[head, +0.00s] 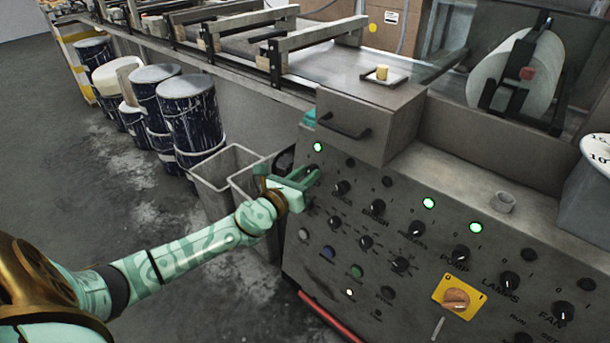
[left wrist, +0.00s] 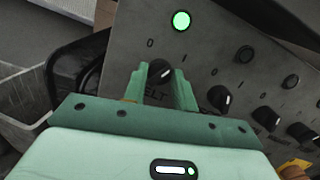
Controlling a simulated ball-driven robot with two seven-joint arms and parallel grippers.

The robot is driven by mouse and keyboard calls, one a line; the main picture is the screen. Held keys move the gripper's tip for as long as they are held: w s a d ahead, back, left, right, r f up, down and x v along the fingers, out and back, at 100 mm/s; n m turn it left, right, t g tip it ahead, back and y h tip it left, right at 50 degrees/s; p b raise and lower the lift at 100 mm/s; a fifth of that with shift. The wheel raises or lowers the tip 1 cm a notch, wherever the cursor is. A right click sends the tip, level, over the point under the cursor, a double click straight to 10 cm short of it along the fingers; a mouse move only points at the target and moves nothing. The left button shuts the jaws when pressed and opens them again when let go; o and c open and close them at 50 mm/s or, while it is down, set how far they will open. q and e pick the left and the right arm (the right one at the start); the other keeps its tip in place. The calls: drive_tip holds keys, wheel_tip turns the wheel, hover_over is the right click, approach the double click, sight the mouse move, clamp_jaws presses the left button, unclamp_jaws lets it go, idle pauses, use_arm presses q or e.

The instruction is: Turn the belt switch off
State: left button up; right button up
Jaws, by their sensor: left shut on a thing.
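The belt switch (left wrist: 160,72) is a black rotary knob on the grey control panel (head: 440,280), with "0" and "I" marks above it and a partly covered label reading "ELT". A pale mark shows on the knob's right side. A green lamp above it is lit (left wrist: 181,20); it also shows in the head view (head: 318,147). My left gripper (head: 312,178) reaches the panel's left end. In the left wrist view its two green fingers (left wrist: 160,80) straddle the knob and are shut on it. The gripper hides the knob in the head view. My right gripper is not in view.
More black knobs (head: 416,229) run to the right, two with lit green lamps (head: 428,203). A yellow plate with an orange rotary switch (head: 456,299) sits lower right. A box with a handle (head: 343,126) juts out above. Grey bins (head: 222,165) stand left of the panel.

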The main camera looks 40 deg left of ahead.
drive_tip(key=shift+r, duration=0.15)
use_arm(q)
drive_tip(key=n+p, duration=0.2)
drive_tip(key=n, duration=0.1)
drive_tip(key=shift+r+n+y, duration=0.2)
drive_tip(key=shift+n+y, duration=0.1)
drive_tip(key=n+g+p, duration=0.1)
drive_tip(key=n+p, duration=0.1)
drive_tip(key=n, duration=0.2)
drive_tip(key=shift+r+y, duration=0.1)
drive_tip(key=shift+y, duration=0.3)
drive_tip(key=n+g+p, duration=0.1)
drive_tip(key=n+p, duration=0.2)
drive_tip(key=n, duration=0.1)
drive_tip(key=shift+n+p, duration=0.3)
drive_tip(key=shift+n, duration=0.2)
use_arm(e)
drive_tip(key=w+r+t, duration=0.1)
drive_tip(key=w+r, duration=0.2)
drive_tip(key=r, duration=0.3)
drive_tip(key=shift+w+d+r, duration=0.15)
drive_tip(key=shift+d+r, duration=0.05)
use_arm(q)
drive_tip(key=shift+f, duration=0.2)
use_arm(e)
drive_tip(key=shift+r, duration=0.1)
